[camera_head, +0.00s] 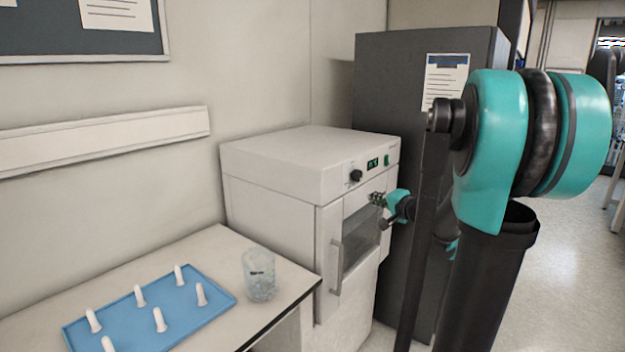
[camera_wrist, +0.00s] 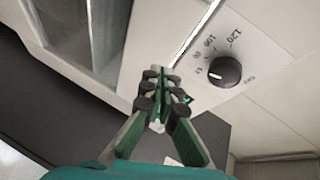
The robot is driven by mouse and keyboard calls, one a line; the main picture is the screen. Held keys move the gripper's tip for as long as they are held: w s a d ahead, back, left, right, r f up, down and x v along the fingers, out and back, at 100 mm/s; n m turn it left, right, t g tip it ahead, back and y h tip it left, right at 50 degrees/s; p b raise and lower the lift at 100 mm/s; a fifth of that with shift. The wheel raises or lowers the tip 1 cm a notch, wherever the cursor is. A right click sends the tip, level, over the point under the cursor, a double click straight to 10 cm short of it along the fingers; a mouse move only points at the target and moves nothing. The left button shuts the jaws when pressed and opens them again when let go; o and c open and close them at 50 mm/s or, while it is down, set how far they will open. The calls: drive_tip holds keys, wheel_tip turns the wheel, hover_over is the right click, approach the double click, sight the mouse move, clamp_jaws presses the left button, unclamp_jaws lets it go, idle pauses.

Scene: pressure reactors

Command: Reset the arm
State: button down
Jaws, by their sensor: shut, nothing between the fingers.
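My arm, teal and black, stands at the right of the head view. My gripper (camera_head: 377,198) is in front of the white oven-like machine (camera_head: 270,170), close to its front panel by the dark knob (camera_head: 356,176). In the wrist view my gripper (camera_wrist: 160,92) is shut, with nothing between its fingers. The knob (camera_wrist: 225,72) with printed numbers around it is to the right of the fingertips, apart from them. The machine's door with its window (camera_head: 361,240) and handle (camera_head: 337,266) looks closed. My arm hides part of the machine's right side.
A white table (camera_head: 225,248) at the left holds a blue tray (camera_head: 120,325) with several white pegs and a glass beaker (camera_head: 259,275). A tall dark cabinet (camera_head: 400,75) stands behind the machine. The floor (camera_head: 560,270) at the right is clear.

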drive_tip(key=s+a+f+n+g+h, duration=0.1)
drive_tip(key=s+a+f+n+g, duration=0.25)
drive_tip(key=s+f, duration=0.45)
drive_tip(key=s+a+f+n+g, duration=0.35)
drive_tip(key=s+f, duration=0.35)
drive_tip(key=s, duration=0.3)
drive_tip(key=s+d+f+n+g+h, duration=0.1)
drive_tip(key=s+d+f+h, duration=0.1)
drive_tip(key=s+f, duration=0.2)
drive_tip(key=s+d+f+n+g+h, duration=0.2)
drive_tip(key=s+f, duration=0.1)
drive_tip(key=s, duration=0.6)
drive_tip(key=shift+d+f+h, duration=0.25)
drive_tip(key=shift+f+h, duration=0.15)
